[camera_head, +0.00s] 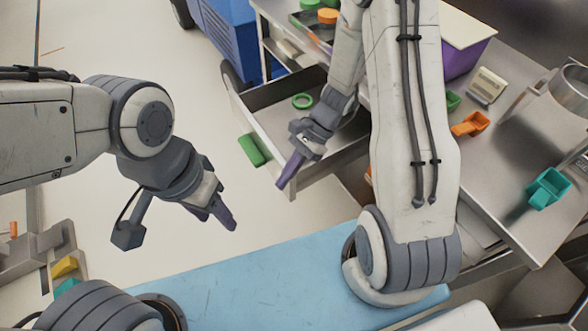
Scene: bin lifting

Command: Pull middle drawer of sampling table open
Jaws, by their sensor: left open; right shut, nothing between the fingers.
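The sampling table (523,210) is a grey metal table at the right. A grey drawer (293,172) sticks out from it toward the left, with its inside showing; I cannot tell for sure which drawer of the stack it is. Its green handle (251,150) is on the front face. My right gripper (287,176) is shut and empty, appearing over the near side of the drawer, to the right of the handle. My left gripper (222,212) is open and empty, over the floor to the lower left of the drawer, apart from it.
Orange (470,124) and teal (548,188) scoops lie on the tabletop. A blue cabinet (228,40) stands behind the drawer. Bare floor (120,40) lies to the left. My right arm hides part of the table and drawer. Yellow and teal pieces show at lower left.

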